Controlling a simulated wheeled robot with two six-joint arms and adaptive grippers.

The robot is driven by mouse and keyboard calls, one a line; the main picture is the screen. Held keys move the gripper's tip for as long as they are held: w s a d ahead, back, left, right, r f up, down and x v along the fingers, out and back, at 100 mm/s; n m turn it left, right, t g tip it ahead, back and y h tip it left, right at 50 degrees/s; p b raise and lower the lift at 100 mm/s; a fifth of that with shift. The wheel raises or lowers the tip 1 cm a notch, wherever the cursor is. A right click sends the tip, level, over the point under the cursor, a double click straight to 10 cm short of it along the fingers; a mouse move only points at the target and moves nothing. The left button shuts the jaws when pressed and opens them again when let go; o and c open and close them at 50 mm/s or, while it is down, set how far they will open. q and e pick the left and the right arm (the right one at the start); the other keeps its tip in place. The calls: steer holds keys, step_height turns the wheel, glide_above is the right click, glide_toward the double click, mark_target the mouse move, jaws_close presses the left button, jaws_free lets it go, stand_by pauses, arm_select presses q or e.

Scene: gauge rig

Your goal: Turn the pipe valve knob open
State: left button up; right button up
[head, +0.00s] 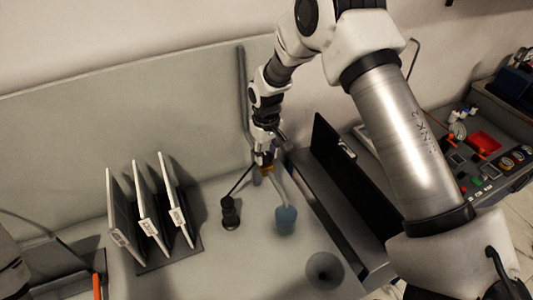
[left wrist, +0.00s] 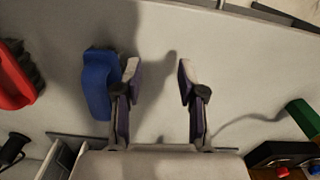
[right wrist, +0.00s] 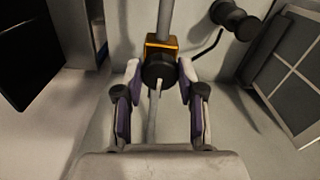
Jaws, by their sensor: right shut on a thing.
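The pipe valve has an amber body (right wrist: 161,42) on an upright grey pipe (right wrist: 165,14), with a round black knob (right wrist: 159,68) facing my right gripper (right wrist: 159,76). In the right wrist view, the fingers are on either side of the knob and shut on it. In the head view, my right gripper (head: 264,150) is at the valve body (head: 267,172), and the knob is hidden. The pipe (head: 243,90) runs up the back panel. My left gripper (left wrist: 159,72) is open and empty in the left wrist view.
White-edged panels (head: 147,222) stand in a rack at left. A black stand (head: 230,212) and blue cup-like object (head: 286,219) are in front of the valve. A dark upright panel (head: 325,143) is close at right. A blue object (left wrist: 97,85) lies beside my left gripper.

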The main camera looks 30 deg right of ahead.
mark_target(266, 155)
steer(key=shift+s+f, duration=0.1)
stand_by(0.3)
steer(key=o, duration=0.9)
steer(key=shift+c, duration=0.2)
steer(key=shift+o, duration=1.4)
arm_select(q)
steer(key=shift+w+f, duration=0.1)
steer(key=shift+w, duration=0.05)
arm_select(e)
steer(key=shift+w, duration=0.25)
step_height(266, 155, up, 12)
steer(key=shift+f, duration=0.1)
arm_select(q)
steer(key=shift+s, duration=0.2)
